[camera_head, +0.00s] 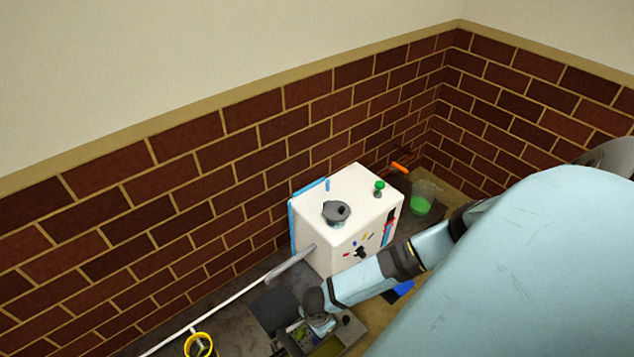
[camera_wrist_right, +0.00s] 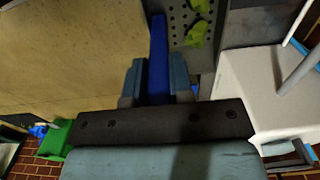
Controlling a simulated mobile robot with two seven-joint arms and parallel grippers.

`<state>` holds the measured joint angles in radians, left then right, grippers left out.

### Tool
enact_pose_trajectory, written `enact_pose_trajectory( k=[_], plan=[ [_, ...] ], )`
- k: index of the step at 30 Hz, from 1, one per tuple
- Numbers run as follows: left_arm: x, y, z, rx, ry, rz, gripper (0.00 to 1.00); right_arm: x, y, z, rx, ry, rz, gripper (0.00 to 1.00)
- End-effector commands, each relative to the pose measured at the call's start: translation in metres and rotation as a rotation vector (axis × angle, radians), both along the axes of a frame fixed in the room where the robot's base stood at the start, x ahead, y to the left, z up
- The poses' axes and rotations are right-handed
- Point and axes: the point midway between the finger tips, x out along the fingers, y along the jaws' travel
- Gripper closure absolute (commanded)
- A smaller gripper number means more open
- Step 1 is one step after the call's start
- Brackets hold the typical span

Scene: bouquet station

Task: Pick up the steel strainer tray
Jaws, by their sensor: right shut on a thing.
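The steel strainer tray (camera_wrist_right: 190,18) is a grey perforated piece at the top of the right wrist view, with green scraps (camera_wrist_right: 197,32) on it. A blue bar (camera_wrist_right: 158,45) runs along its left edge and looks like its handle. My right gripper (camera_wrist_right: 156,82) is shut on this bar, one finger on each side. The rest of the tray is cut off by the frame. In the head view my right arm reaches down to the counter, and its wrist hides most of the grip. My left gripper is not in view.
A white box (camera_head: 345,235) with a grey knob-like piece on top stands against the brick wall. A green-bottomed clear cup (camera_head: 420,204) stands behind it. A yellow-rimmed round container (camera_head: 199,345) is at the lower left. A pale rod (camera_head: 235,300) slants left of the box.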

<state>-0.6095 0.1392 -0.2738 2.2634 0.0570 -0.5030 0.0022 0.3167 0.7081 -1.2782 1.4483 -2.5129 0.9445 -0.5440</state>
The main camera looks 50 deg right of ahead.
Motion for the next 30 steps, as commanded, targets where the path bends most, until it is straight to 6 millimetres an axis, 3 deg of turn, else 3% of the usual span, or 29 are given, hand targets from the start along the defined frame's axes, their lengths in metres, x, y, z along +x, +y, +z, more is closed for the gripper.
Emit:
enact_pose_trajectory(
  k=[12, 26, 30],
  plan=[
    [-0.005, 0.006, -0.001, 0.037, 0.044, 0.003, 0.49, 0.000, 0.000, 0.025, 0.000, 0.000, 0.000, 1.00],
    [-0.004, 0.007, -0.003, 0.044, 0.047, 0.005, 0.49, 0.001, 0.000, 0.028, 0.000, -0.001, 0.001, 1.00],
    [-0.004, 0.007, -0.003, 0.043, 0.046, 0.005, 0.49, 0.011, 0.002, 0.036, 0.002, -0.004, 0.029, 1.00]
  ],
)
